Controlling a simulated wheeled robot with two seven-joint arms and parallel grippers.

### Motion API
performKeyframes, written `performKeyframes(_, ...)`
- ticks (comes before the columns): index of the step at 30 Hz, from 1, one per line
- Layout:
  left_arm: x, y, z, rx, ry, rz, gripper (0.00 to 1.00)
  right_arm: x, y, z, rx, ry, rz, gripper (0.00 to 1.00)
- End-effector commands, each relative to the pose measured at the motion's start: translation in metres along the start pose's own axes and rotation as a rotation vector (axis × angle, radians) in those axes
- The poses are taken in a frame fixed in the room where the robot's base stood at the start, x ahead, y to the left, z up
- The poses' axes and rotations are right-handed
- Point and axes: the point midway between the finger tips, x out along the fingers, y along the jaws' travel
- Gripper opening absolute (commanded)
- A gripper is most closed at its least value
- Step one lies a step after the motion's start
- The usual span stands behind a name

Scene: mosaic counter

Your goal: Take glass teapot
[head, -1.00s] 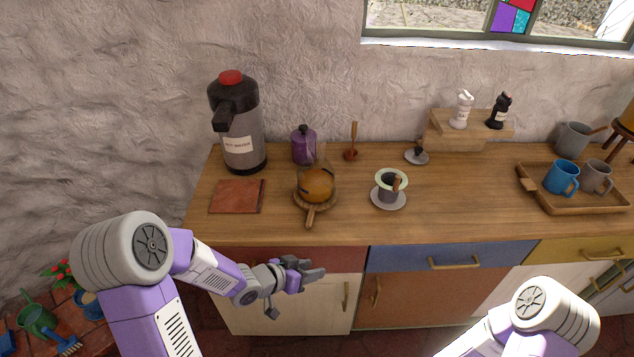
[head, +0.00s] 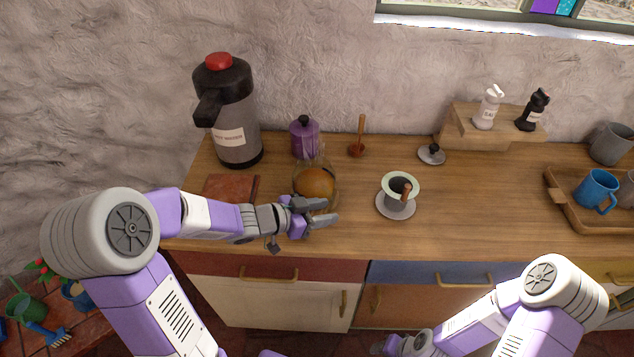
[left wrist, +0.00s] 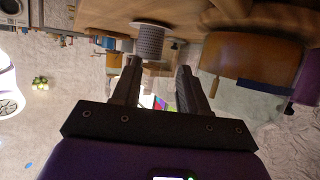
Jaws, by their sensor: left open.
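The glass teapot (head: 316,183) is clear glass with amber tea inside. It stands on the wooden counter, in front of the purple moka pot. My left gripper (head: 336,208) is open and empty, just in front of the teapot, hiding its lower front. In the left wrist view, the fingers (left wrist: 160,76) are apart with nothing between them, and the amber teapot (left wrist: 240,58) shows upside down to their right. My right gripper (head: 388,345) is low at the bottom of the head view, away from the counter; its jaws are too unclear to read.
A hot water dispenser (head: 232,115) stands at the back left, beside the purple moka pot (head: 304,138). A dripper cup on a saucer (head: 397,207) is right of the teapot. A brick-red mat (head: 230,187) lies left. The counter's front centre is clear.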

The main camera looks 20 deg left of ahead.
Motion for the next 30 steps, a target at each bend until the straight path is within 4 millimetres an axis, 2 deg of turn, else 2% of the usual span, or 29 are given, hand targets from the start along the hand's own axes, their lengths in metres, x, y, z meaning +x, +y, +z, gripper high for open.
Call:
performKeyframes(9, 0.046, -0.007, 0.004, 0.0, 0.001, 0.002, 0.43, 0.025, 0.009, -0.001, 0.0, 0.001, 0.0, 0.47)
performKeyframes(12, 0.053, -0.007, 0.003, 0.001, 0.0, 0.001, 0.43, 0.026, 0.01, -0.002, 0.0, 0.001, 0.0, 0.47)
performKeyframes(19, 0.053, -0.007, 0.002, 0.0, 0.0, 0.0, 0.43, 0.025, 0.01, -0.002, 0.0, 0.001, 0.0, 0.47)
performKeyframes(27, 0.053, -0.007, 0.002, 0.0, -0.001, 0.0, 0.03, 0.025, 0.01, -0.002, 0.0, 0.001, 0.0, 0.47)
performKeyframes(28, 0.053, -0.007, 0.002, 0.0, 0.0, 0.0, 0.0, 0.025, 0.01, -0.002, 0.0, 0.001, 0.0, 0.47)
performKeyframes(30, 0.053, -0.007, 0.002, 0.0, -0.001, 0.0, 0.0, 0.025, 0.01, -0.002, 0.0, 0.001, 0.0, 0.47)
